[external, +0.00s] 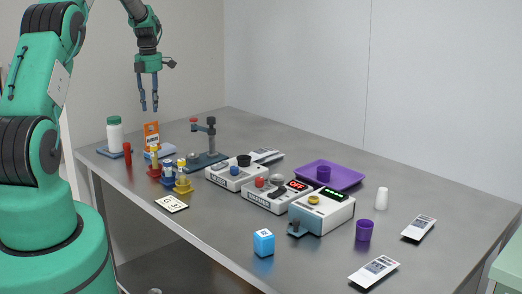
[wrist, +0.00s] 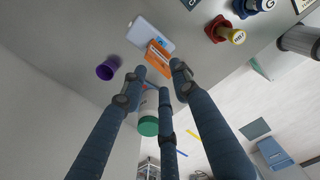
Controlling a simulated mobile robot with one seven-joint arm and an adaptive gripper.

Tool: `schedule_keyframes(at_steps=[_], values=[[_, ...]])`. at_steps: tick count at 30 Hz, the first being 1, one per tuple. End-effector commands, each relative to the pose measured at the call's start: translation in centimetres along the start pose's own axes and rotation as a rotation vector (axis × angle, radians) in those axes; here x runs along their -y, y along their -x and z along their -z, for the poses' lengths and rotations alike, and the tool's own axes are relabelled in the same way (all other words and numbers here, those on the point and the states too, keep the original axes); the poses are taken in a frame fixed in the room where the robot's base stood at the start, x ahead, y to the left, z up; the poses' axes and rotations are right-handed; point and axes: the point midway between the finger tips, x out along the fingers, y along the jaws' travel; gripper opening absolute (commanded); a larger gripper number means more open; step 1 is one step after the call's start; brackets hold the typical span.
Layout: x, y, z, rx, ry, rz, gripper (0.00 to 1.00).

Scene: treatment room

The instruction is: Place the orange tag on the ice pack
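The orange tag (external: 151,131) stands up at the far left end of the table in the external view. In the wrist view the orange tag (wrist: 160,57) lies beyond my fingertips, against the pale ice pack (wrist: 151,34); I cannot tell whether it rests on it or stands beside it. In the external view the ice pack (external: 162,151) is partly hidden by smaller things. My gripper (external: 149,108) hangs above the tag with its fingers pointing down. Its fingers (wrist: 160,78) are spread, with nothing between them.
A white bottle with a green cap (external: 114,134) stands left of the tag. Several coloured plugs (external: 168,172) stand in front, and a clamp stand (external: 210,140) is to the right. White devices (external: 277,193) and a purple tray (external: 346,181) are further right. The table's front left is mostly clear.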

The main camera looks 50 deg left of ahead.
Motion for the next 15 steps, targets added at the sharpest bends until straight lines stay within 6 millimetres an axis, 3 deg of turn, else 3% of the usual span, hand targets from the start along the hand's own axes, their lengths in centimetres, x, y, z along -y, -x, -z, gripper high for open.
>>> schedule_keyframes(at_steps=[5,15], values=[[3.5,4.3,-1.2,0.018,-0.149,-0.020,0.30],[13.4,13.9,-2.2,0.055,-0.561,-0.075,0.30]])
